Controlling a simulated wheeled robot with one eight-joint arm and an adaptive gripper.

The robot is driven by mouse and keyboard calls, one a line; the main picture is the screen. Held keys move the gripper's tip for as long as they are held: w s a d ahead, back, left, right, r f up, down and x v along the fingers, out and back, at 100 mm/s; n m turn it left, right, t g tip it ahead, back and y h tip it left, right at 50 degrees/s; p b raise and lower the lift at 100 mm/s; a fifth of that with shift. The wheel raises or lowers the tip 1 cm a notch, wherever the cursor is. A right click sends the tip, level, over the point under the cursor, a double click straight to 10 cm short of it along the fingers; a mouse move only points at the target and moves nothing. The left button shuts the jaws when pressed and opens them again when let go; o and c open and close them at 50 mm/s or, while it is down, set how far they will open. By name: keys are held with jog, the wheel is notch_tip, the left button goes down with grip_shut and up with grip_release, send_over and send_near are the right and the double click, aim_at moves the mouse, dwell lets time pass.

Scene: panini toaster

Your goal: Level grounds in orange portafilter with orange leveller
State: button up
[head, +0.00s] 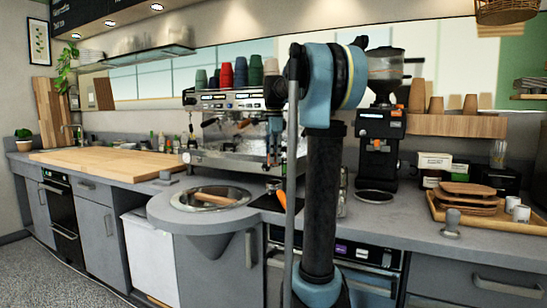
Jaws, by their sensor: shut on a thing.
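My gripper (272,160) points down over the counter, behind my upright arm links and right of the round basin. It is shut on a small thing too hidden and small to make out. An orange piece (282,195) shows just below it, partly covered by a thin grey pole; it looks like the orange portafilter's handle. The portafilter's basket and the grounds cannot be made out. I cannot pick out the orange leveller for certain, nor tell whether the held thing touches the portafilter.
A round basin (236,189) with a wooden bar is set in the counter to the left. An espresso machine (225,158) stands behind. A black grinder (380,150) stands right of my arm. A wooden tray (480,222) with boards and cups is far right. The left wooden worktop (105,162) is mostly clear.

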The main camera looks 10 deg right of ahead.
jog(key=shift+s+f, duration=0.1)
jog(key=shift+f, duration=3.05)
jog(key=shift+f, duration=0.75)
jog(key=n, duration=0.4)
jog(key=shift+s, duration=0.1)
jog(key=shift+m, duration=2)
jog(key=shift+n, duration=2)
